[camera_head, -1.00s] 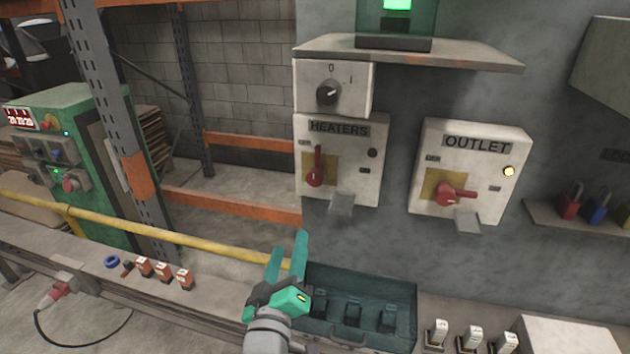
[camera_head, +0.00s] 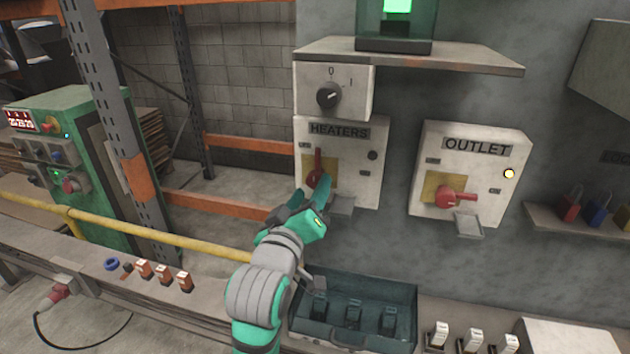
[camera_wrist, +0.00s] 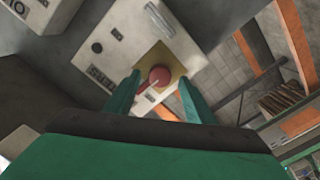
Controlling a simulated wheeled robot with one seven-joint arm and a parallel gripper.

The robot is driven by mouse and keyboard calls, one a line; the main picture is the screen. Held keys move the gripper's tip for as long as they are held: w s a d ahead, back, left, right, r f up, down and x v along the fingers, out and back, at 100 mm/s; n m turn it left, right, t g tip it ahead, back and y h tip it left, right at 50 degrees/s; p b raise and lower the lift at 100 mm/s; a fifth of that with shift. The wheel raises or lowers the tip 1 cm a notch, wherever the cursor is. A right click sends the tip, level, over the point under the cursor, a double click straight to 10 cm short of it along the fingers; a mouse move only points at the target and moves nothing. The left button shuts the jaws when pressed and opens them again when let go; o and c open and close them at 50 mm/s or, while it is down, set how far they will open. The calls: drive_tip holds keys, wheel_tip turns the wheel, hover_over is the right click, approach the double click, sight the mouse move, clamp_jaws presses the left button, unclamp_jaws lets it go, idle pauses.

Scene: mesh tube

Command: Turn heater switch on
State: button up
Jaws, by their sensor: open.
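The heaters box (camera_head: 366,190) is a white panel on the grey wall, with a red rotary handle (camera_head: 318,165) on a yellow plate. The handle points upright, and the dark lamp (camera_head: 373,155) beside it is unlit. My gripper (camera_head: 311,197) is just below and in front of the handle, with its green fingers raised toward it. In the wrist view my gripper (camera_wrist: 157,100) is open, and the red handle (camera_wrist: 159,76) shows between and beyond the two fingertips. I cannot tell whether a finger touches it.
The outlet box (camera_head: 470,180), with a red handle lying sideways and a lit yellow lamp, is to the right. A black knob (camera_head: 329,95) sits above. A shelf (camera_head: 480,58) juts out higher up. A dark green open case (camera_head: 400,295) lies below on the bench.

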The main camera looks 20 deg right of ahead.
sight(314, 184)
drive_tip(key=shift+x, duration=2.35)
drive_tip(key=c, duration=1.1)
